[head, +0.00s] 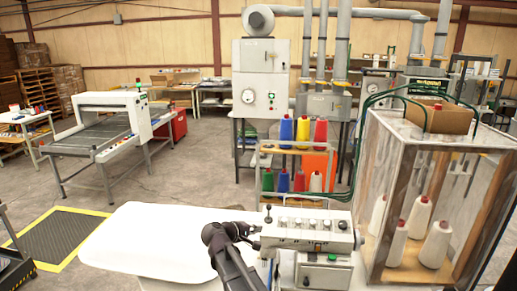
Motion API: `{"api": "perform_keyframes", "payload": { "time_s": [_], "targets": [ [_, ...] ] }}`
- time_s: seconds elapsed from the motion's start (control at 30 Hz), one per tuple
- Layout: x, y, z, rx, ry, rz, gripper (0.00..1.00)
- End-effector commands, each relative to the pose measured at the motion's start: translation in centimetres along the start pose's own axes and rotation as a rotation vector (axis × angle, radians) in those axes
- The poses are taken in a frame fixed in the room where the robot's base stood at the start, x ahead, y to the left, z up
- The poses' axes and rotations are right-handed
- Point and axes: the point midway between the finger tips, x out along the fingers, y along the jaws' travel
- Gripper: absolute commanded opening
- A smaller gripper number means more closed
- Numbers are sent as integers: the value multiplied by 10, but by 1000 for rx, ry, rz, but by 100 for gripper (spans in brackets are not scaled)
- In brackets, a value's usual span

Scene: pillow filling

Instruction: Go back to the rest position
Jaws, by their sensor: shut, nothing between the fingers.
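My gripper (252,231) is at the bottom centre of the head view, at the end of my dark arm. It points right, close to the left end of a grey-white machine (290,234) with a row of knobs on top and a green button on its lower front. The gripper looks shut and holds nothing that I can see. I cannot tell whether its tips touch the machine. A large white pillow (140,240) lies flat to the left, partly behind my arm.
A clear-walled cabinet (375,180) with white thread cones stands close on the right. A rack of coloured spools (300,146) is behind the machine. A conveyor table (95,140) is back left. Grey floor between them is open.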

Motion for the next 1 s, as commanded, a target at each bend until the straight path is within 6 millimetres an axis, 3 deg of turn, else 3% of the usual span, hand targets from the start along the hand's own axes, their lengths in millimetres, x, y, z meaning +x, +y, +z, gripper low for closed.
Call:
{"api": "perform_keyframes", "payload": {
  "time_s": [0.03,0.2,0.4,0.6,0.8,1.0],
  "targets": [
    [14,-15,18,27,-22,-46,0],
    [53,-56,70,139,-96,-234,0],
    [82,-105,127,281,-180,-456,0],
    [96,-153,177,428,-258,-674,0],
    [98,-196,219,577,-325,-887,0],
    [92,-223,245,694,-366,-1052,0]
  ]
}}
